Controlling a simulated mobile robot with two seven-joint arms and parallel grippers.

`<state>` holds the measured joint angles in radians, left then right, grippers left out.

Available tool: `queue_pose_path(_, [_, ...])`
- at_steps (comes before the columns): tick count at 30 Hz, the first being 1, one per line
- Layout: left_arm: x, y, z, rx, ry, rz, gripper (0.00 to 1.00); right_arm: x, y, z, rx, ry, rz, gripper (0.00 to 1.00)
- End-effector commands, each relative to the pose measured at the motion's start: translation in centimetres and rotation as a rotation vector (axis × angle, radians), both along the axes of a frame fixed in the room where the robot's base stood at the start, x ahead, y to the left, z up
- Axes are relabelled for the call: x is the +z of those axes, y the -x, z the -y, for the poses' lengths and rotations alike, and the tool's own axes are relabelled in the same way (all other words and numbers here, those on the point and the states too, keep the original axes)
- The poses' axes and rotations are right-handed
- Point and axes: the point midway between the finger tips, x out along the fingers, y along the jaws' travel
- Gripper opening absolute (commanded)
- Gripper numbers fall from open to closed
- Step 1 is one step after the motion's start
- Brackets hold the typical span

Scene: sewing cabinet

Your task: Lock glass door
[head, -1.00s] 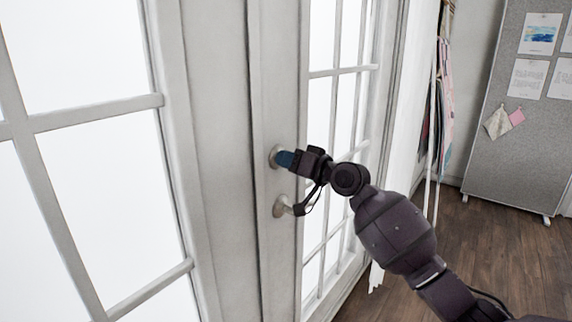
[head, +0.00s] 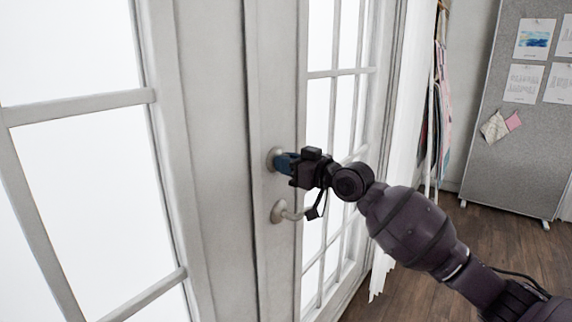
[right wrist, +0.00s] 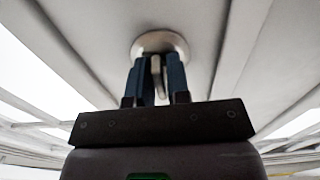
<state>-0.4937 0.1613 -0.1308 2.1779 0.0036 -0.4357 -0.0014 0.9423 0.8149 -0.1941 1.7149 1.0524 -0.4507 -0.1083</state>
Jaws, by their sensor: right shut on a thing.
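The white glass door (head: 275,100) has a round lock plate (head: 275,159) on its stile, above a lever handle (head: 286,212). My right gripper (head: 283,161) reaches in from the right and is shut on the lock's thumb-turn, close to the plate. In the right wrist view the two blue fingers (right wrist: 158,75) stand on either side of the light metal thumb-turn (right wrist: 157,70), in front of the round plate (right wrist: 160,42). The fingers hide the thumb-turn in the head view. My left gripper is not in view.
The lever handle is just below my right gripper. A white curtain (head: 383,240) hangs right of the door, with hanging fabrics (head: 440,110) behind. A grey pinboard (head: 520,130) stands on the wooden floor (head: 500,240) at the right.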

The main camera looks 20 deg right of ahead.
Motion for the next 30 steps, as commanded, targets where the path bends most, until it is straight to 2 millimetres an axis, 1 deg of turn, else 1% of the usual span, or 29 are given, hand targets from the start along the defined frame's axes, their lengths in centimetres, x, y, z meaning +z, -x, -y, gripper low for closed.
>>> queue_pose_path(12, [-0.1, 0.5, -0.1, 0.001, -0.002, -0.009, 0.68, 0.2, 0.0, 0.1, -0.001, 0.004, 0.006, 0.00])
queue_pose_path(13, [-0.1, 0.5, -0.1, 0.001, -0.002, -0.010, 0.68, 0.2, 0.0, 0.1, -0.001, 0.004, 0.006, 0.21])
queue_pose_path(15, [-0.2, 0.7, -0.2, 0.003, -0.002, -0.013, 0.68, 0.2, 0.0, 0.1, -0.001, 0.004, 0.006, 0.32])
queue_pose_path(16, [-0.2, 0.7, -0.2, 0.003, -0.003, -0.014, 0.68, 0.2, 0.0, 0.0, -0.001, 0.004, 0.006, 0.35])
queue_pose_path(25, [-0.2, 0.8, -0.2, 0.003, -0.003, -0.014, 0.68, 0.1, 0.1, 0.1, -0.001, 0.004, 0.004, 0.35])
queue_pose_path(30, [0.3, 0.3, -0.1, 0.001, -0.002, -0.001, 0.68, 0.2, 1.2, 0.8, -0.002, 0.005, 0.005, 0.35])
